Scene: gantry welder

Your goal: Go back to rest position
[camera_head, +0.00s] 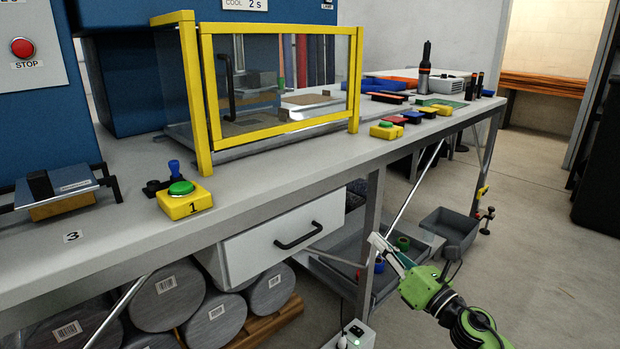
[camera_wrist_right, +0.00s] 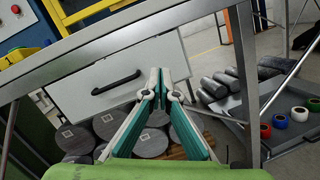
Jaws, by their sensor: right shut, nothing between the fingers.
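My right gripper (camera_head: 377,242) is at the lower right of the head view, in front of the bench and low, below the table top. Its arm is green and comes in from the lower right. In the right wrist view the fingers of this gripper (camera_wrist_right: 158,75) come together at their tips, with nothing between them. They point toward the white drawer (camera_wrist_right: 118,72) under the bench and look apart from it. My left gripper is in neither view.
The bench (camera_head: 270,190) carries a yellow-framed guard (camera_head: 203,100) and a yellow box with a green button (camera_head: 184,200). The white drawer (camera_head: 285,240) has a black handle. Rolls (camera_head: 168,295) lie below. A grey bin (camera_head: 452,228) stands at right.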

